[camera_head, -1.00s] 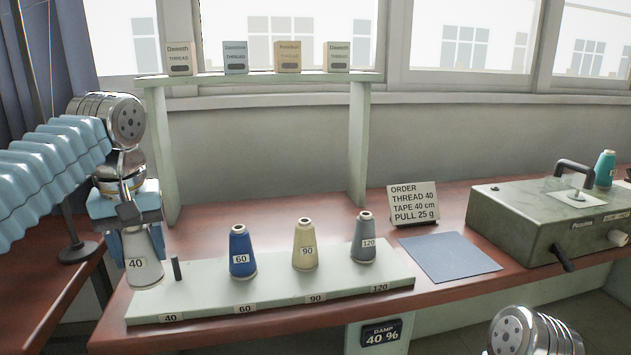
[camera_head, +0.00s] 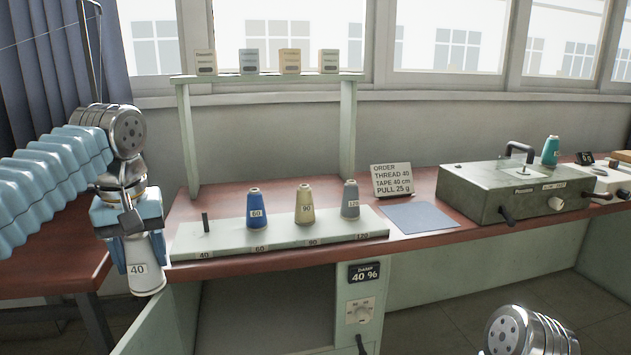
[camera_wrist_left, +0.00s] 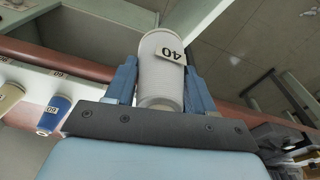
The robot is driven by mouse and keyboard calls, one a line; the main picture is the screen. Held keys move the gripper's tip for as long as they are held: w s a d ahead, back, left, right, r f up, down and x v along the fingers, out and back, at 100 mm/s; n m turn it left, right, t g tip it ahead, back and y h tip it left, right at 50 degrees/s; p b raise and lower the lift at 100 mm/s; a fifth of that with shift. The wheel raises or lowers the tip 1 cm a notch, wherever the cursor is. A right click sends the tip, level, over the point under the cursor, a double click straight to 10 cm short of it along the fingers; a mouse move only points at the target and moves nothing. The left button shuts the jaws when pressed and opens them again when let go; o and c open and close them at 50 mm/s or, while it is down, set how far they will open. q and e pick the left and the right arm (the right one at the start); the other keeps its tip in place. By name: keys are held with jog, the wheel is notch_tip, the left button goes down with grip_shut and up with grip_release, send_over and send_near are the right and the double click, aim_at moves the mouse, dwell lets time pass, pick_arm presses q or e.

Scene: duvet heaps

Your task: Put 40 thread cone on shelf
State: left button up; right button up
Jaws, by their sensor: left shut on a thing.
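The white thread cone labelled 40 (camera_head: 145,272) is held in my left gripper (camera_head: 131,250), whose blue fingers are shut on it. In the left wrist view the 40 cone (camera_wrist_left: 161,78) sits upside down in the picture between the two blue fingers (camera_wrist_left: 163,88). In the head view it hangs upright, left of the pale green cone board (camera_head: 285,238). The board's 40 place has a bare dark peg (camera_head: 206,222). Above the table's back stands a pale green shelf (camera_head: 265,77) with several small thread boxes (camera_head: 289,62). Only a rounded metal part of my right arm shows; its gripper is not seen.
Blue 60 (camera_head: 256,210), cream 90 (camera_head: 304,205) and grey 120 (camera_head: 350,200) cones stand on the board. An order card (camera_head: 391,180) reads THREAD 40. A blue-grey mat (camera_head: 418,217) and a green machine (camera_head: 510,192) are to the right. An open space lies under the table.

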pick_arm(q)
jog(key=w+d+f+m, duration=0.1)
jog(key=d+f, duration=0.3)
jog(key=f, duration=1.3)
jog(key=w+d+f+m, duration=0.1)
jog(key=d+f+m, duration=0.2)
jog(key=f, duration=1.5)
jog(key=shift+w+d+f+m+h, duration=0.2)
jog(key=shift+w+d+m+h, duration=0.1)
jog(key=shift+w+d+m, duration=0.1)
